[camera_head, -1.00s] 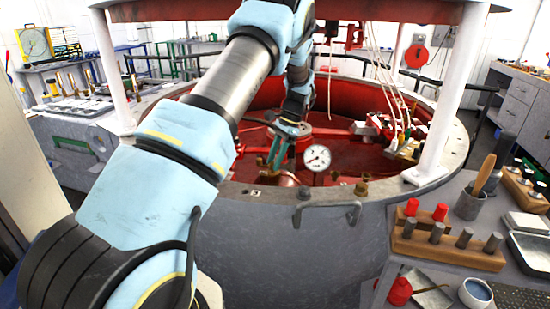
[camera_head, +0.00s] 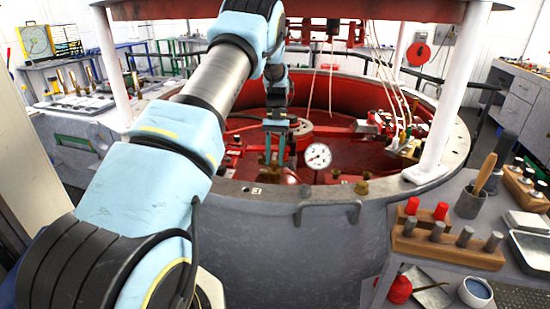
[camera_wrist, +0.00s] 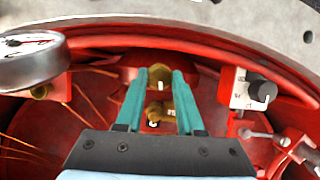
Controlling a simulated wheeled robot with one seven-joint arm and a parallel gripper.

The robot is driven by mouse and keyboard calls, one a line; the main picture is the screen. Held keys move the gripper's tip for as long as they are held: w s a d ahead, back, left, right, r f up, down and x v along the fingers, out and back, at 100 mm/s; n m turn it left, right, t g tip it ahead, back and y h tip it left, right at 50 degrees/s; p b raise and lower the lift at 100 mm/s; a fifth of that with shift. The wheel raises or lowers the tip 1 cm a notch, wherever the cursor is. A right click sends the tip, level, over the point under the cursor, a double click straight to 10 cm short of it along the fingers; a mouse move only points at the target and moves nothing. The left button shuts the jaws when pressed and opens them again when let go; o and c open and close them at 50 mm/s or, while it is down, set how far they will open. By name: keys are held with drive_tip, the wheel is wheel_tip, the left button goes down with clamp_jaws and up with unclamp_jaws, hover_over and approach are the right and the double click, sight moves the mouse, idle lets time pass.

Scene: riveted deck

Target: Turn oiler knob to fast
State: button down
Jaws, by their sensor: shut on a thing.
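My gripper (camera_wrist: 160,82) is shut on a brass knob (camera_wrist: 158,75) with a white mark on its face, inside the red pit near its rim. The teal fingers stand on either side of the knob. In the head view my gripper (camera_head: 275,160) points down into the pit, left of the round gauge; the knob is too small to make out there. A second brass fitting (camera_wrist: 155,113) sits just below the held knob in the wrist view. No fast or slow lettering is legible.
The white dial gauge (camera_head: 318,156) stands close beside my gripper. A black knob on a white plate (camera_wrist: 258,90) is to the right in the wrist view. The grey rim (camera_head: 300,196) surrounds the pit. White posts (camera_head: 446,90) and hanging cords (camera_head: 385,75) stand around it.

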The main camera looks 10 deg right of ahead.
drive_tip(key=shift+a+n+h, duration=0.1)
drive_tip(key=shift+n+h, duration=0.6)
drive_tip(key=shift+n, duration=1.1)
drive_tip(key=c, duration=0.5)
unclamp_jaws()
